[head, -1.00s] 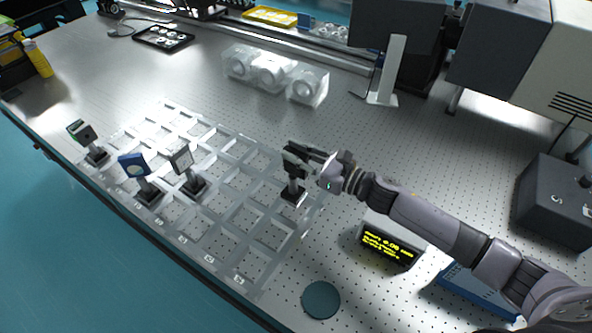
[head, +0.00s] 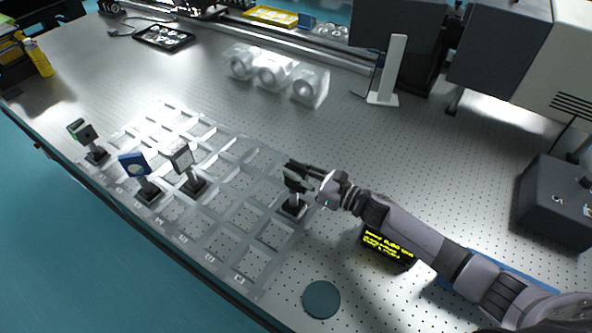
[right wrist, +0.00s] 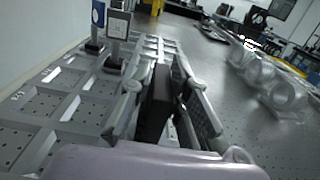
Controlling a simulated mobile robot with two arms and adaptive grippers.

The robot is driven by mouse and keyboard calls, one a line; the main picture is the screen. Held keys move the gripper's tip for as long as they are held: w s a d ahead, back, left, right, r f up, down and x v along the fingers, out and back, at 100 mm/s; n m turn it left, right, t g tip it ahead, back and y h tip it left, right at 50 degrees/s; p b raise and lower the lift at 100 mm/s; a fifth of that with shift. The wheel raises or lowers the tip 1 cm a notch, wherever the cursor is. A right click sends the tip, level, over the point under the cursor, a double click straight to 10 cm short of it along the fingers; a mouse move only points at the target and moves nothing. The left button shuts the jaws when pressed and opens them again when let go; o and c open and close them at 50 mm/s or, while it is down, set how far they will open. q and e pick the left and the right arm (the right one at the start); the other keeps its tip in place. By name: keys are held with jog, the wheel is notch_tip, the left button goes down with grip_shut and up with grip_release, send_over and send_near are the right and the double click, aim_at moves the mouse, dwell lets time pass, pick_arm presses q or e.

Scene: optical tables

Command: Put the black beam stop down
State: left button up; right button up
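The black beam stop (head: 294,186) stands upright on its post and dark base (head: 294,208) at the right end of the clear grid rack (head: 237,279). Its base appears to be down in a compartment of the back row. My right gripper (head: 300,171) is around the top of the beam stop, coming from the right. In the right wrist view, the black plate (right wrist: 157,103) is between the two fingers, with gaps showing beside it, so the fingers look open. My left gripper is out of view.
A lit display (head: 388,248) sits below my right arm. A round teal disc (head: 321,299) lies in front.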

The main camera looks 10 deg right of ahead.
jog(key=o, duration=0.4)
jog(key=shift+r+p, duration=0.25)
jog(key=shift+p, duration=0.05)
jog(key=shift+b+v, duration=1.8)
jog(key=shift+v, duration=4.2)
